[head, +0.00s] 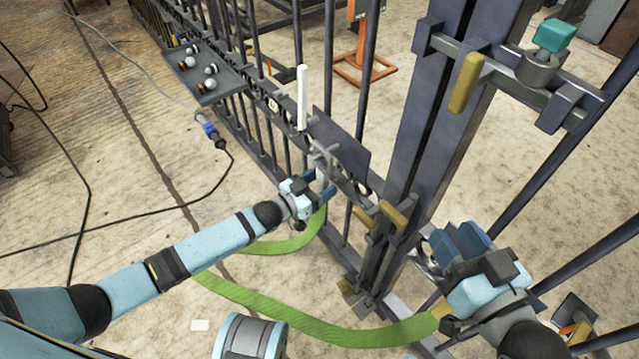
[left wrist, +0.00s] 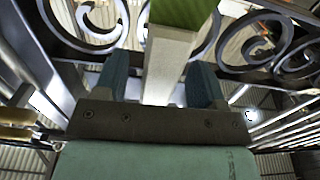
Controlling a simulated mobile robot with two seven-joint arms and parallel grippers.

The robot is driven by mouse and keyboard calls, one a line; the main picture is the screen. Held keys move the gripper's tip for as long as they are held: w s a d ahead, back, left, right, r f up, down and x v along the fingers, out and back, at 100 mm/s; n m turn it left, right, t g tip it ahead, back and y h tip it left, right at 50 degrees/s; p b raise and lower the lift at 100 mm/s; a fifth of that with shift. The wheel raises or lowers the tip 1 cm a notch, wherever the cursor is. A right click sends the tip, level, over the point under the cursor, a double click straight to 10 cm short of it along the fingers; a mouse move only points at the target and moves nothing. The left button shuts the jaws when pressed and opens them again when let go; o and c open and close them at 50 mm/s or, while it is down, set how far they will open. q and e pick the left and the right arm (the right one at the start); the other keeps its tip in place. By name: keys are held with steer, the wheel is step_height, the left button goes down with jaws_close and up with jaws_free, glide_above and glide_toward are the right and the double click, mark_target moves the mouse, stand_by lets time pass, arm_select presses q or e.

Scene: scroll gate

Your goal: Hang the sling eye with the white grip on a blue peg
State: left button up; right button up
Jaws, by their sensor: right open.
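My left gripper (head: 319,184) is at the gate's near face, beside the rail. In the left wrist view, the white grip (left wrist: 168,65) stands between its two blue fingers, with green sling webbing (left wrist: 184,12) above it. In the head view the green sling (head: 300,322) rises to this gripper and loops down toward a yellow end (head: 440,309) below my right gripper. My right gripper (head: 458,241) is open and empty beside the gate post. I cannot clearly make out a blue peg.
The dark gate (head: 411,130) has upright bars, scrollwork and yellow-handled latches (head: 466,82). A white upright bar (head: 301,98) stands above the rail. A tray (head: 222,90) with small knobs is at the upper left. Cables and a spool (head: 250,338) lie on the floor.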

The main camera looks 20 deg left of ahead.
arm_select(q)
steer(key=c, duration=1.1)
steer(key=shift+o, duration=0.2)
steer(key=shift+r, duration=0.1)
steer(key=shift+r+p, duration=0.75)
steer(key=shift+p, duration=0.1)
steer(key=shift+p+v, duration=1.55)
steer(key=shift+v, duration=1.15)
steer(key=shift+p+v, duration=0.35)
steer(key=shift+v, duration=0.45)
steer(key=shift+p+v, duration=1.15)
steer(key=shift+v, duration=1.35)
